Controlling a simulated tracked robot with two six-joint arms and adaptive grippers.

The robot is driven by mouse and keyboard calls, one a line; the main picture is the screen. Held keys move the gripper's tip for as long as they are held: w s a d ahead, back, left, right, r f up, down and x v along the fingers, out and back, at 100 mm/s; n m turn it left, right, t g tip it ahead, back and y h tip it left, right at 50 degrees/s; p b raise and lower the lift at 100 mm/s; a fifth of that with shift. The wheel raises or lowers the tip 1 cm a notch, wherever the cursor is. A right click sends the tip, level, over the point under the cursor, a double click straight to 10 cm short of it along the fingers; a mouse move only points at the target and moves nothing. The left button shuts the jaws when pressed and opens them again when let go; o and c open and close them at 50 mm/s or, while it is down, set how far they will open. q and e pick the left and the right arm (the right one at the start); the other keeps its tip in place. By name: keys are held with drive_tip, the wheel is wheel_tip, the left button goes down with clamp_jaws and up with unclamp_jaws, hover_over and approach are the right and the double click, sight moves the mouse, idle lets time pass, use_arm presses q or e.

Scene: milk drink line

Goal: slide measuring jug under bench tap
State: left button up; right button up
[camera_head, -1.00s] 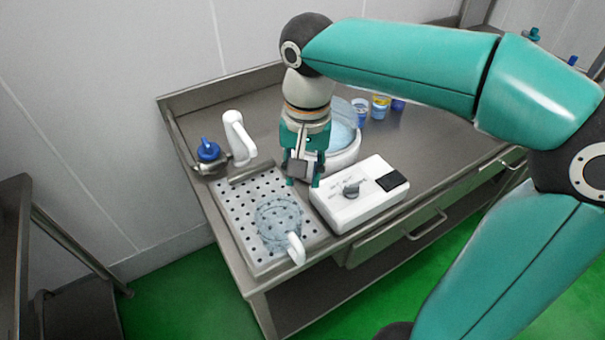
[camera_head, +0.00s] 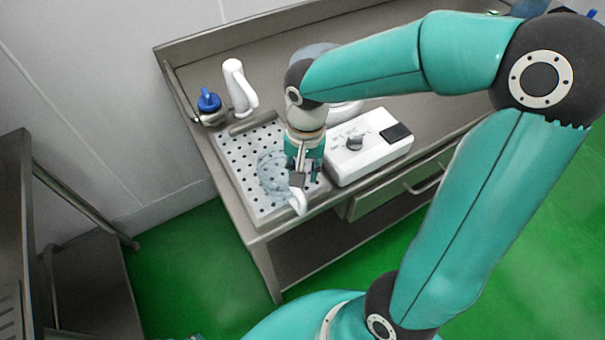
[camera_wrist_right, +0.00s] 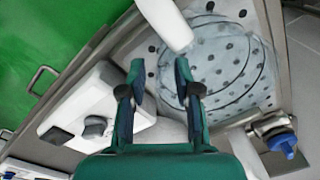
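The clear measuring jug (camera_head: 271,172) stands on the perforated drain tray (camera_head: 236,158), its white handle (camera_head: 298,203) toward the bench front. The wrist view shows the jug (camera_wrist_right: 228,75) from above, with the handle (camera_wrist_right: 165,22) just beyond my fingertips. My right gripper (camera_head: 303,180) is low beside the jug on its handle side and covers part of it. In the wrist view my right gripper (camera_wrist_right: 160,75) is open, with nothing between its fingers. My left gripper is out of view.
A white box with a dark dial (camera_head: 370,146) stands right of the tray, close to my right gripper. The tray's tap-side holes are uncovered.

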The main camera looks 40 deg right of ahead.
drive_tip(key=shift+f, duration=1.1)
drive_tip(key=shift+c, duration=0.3)
clamp_jaws()
